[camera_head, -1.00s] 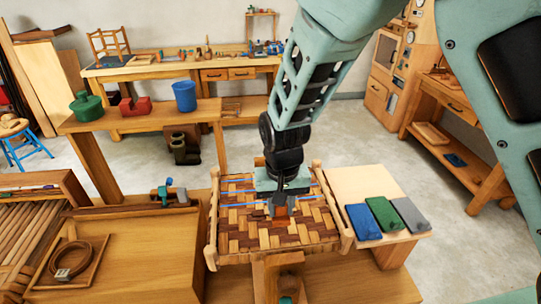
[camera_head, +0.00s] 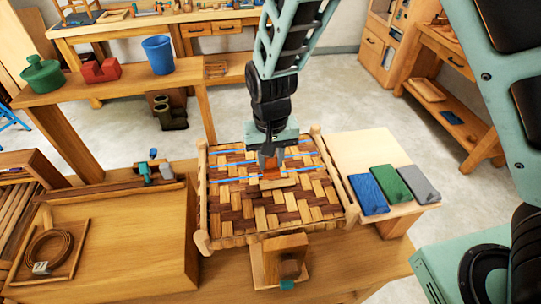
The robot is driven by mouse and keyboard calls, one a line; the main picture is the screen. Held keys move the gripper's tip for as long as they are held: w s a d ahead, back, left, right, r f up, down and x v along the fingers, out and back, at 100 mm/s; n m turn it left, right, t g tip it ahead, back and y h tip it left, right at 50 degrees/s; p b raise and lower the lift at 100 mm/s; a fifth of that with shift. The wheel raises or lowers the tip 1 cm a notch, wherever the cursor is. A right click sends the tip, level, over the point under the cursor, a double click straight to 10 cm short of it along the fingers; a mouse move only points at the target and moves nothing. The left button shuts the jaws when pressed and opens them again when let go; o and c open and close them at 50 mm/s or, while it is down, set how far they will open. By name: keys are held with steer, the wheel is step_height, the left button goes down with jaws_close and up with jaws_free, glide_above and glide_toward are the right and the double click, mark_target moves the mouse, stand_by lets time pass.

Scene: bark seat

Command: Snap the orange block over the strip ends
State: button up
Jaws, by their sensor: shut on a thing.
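The woven bark seat (camera_head: 285,213) lies on the wooden bench, a checkered weave of light and dark strips in a wooden frame. Two thin blue strips (camera_head: 228,181) run across its far half, passing under or behind my gripper. My gripper (camera_head: 268,160) points down over the far middle of the seat. It is shut on the small orange block (camera_head: 269,173), which shows just below the fingers, at or close to the weave by the strips. The fingers partly hide the block, and I cannot tell whether it touches the strips.
Blue (camera_head: 368,194), green (camera_head: 391,183) and grey (camera_head: 417,182) slabs lie on the pale board right of the seat. A wooden block stand (camera_head: 285,255) is in front. A tray with a coil (camera_head: 48,250) is left. A shelf behind holds a blue cup (camera_head: 158,55).

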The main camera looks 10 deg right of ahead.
mark_target(271, 167)
step_height(271, 167, down, 5)
steer(key=b, duration=0.3)
steer(key=shift+f, duration=0.2)
steer(key=shift+f, duration=0.3)
stand_by(2.6)
steer(key=shift+s, duration=0.1)
steer(key=o, duration=1.5)
steer(key=shift+r, duration=0.1)
steer(key=shift+r+p, duration=3.2)
steer(key=shift+r, duration=0.3)
